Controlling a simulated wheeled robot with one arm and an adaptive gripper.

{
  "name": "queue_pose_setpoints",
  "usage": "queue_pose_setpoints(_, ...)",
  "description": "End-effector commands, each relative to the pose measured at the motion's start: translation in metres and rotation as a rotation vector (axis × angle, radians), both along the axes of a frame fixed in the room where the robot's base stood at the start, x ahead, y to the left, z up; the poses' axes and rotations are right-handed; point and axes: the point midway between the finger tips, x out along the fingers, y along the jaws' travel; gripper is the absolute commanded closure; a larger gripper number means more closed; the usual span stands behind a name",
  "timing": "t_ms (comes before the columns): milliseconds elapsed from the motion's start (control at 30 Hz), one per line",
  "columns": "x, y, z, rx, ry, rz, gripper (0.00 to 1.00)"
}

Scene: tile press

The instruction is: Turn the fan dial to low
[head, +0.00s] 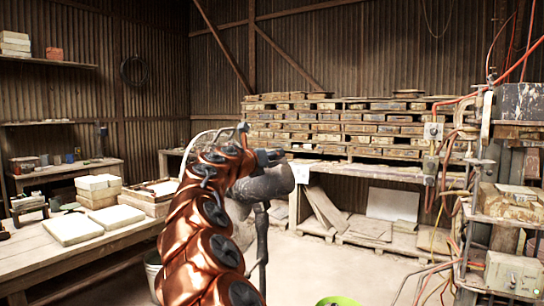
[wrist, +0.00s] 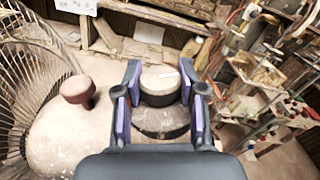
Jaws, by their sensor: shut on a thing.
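The fan dial (wrist: 158,80) is a round knob with a pale top and a darker side, above a wider round base. In the wrist view my gripper (wrist: 160,72) has one purple-padded finger on each side of it and is shut on it. A small white mark shows on its top; I cannot read the setting. The fan's pale housing (wrist: 55,138) carries a second, brown knob (wrist: 77,90), left of my gripper and apart from it. In the head view my gripper (head: 267,157) is at the grey fan housing (head: 275,183), and my arm hides much of the fan.
The fan's wire cage (wrist: 25,80) is close on the left in the wrist view. A workbench with pale tiles (head: 74,228) stands at the left. Pipes and hoses surround the press (head: 510,200) at the right. Stacked boards (head: 340,125) line the back, with open floor before them.

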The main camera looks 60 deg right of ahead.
Motion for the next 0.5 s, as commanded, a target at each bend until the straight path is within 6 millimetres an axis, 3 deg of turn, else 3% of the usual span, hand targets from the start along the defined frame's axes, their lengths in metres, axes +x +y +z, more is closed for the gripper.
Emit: queue_pose_setpoints(500, -0.0013, -0.0028, 0.0017, -0.041, -0.006, -0.176, 0.95)
